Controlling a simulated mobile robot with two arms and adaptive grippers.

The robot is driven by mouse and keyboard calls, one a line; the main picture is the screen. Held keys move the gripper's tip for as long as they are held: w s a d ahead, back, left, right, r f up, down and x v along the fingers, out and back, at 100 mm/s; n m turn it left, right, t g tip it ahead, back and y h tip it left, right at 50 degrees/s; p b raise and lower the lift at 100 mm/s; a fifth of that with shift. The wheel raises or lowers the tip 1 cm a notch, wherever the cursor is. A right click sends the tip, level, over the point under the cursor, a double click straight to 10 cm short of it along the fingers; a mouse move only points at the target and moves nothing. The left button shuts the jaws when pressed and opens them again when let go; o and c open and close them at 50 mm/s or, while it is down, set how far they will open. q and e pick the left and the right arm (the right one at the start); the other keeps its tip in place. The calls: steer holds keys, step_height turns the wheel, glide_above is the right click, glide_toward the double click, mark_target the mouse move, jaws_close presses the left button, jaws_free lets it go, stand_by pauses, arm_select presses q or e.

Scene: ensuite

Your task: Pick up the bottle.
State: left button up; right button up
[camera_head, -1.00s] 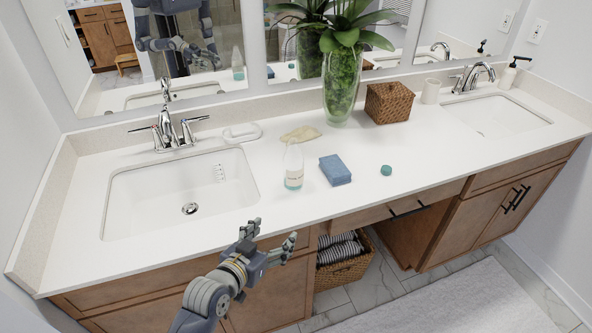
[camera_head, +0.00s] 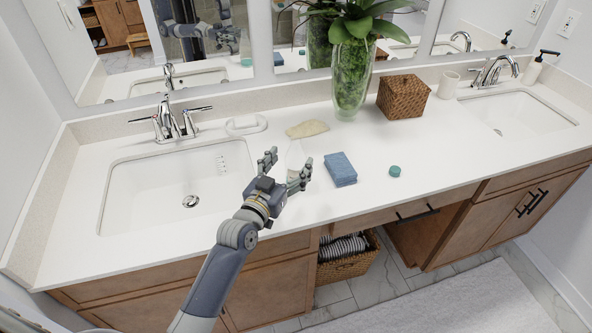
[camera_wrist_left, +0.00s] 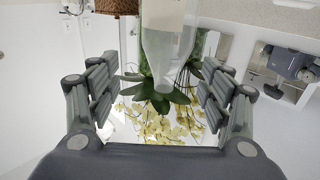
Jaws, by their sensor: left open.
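The clear bottle with a pale label (camera_head: 295,156) stands upright on the white counter, right of the left sink. In the head view my gripper hides most of it. My left gripper (camera_head: 287,163) is open right in front of the bottle, one finger on each side of it. In the left wrist view the bottle (camera_wrist_left: 167,45) appears upside down at top centre, between the two spread fingers of the gripper (camera_wrist_left: 160,82). I see no finger closed on it. My right gripper is not in view.
A blue sponge (camera_head: 340,169) lies just right of the bottle, with a small teal cap (camera_head: 395,171) further right. A beige cloth or soap (camera_head: 307,129) lies behind. A plant vase (camera_head: 352,85) and wicker box (camera_head: 403,97) stand at the back. The front right counter is clear.

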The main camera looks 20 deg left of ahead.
mark_target(296, 150)
arm_select(q)
steer(key=shift+w+f, duration=0.1)
steer(key=shift+w, duration=0.45)
steer(key=w, duration=0.2)
steer(key=w+p, duration=0.1)
steer(key=w, duration=0.1)
steer(key=shift+w+f, duration=0.2)
steer(key=shift+w, duration=0.05)
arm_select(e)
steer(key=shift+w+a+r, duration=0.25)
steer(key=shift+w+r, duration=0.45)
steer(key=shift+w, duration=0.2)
arm_select(q)
steer(key=shift+c, duration=0.4)
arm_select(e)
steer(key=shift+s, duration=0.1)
arm_select(q)
steer(key=c, duration=1.4)
steer(key=shift+c, duration=0.5)
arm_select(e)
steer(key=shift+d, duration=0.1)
arm_select(q)
steer(key=shift+r, duration=0.25)
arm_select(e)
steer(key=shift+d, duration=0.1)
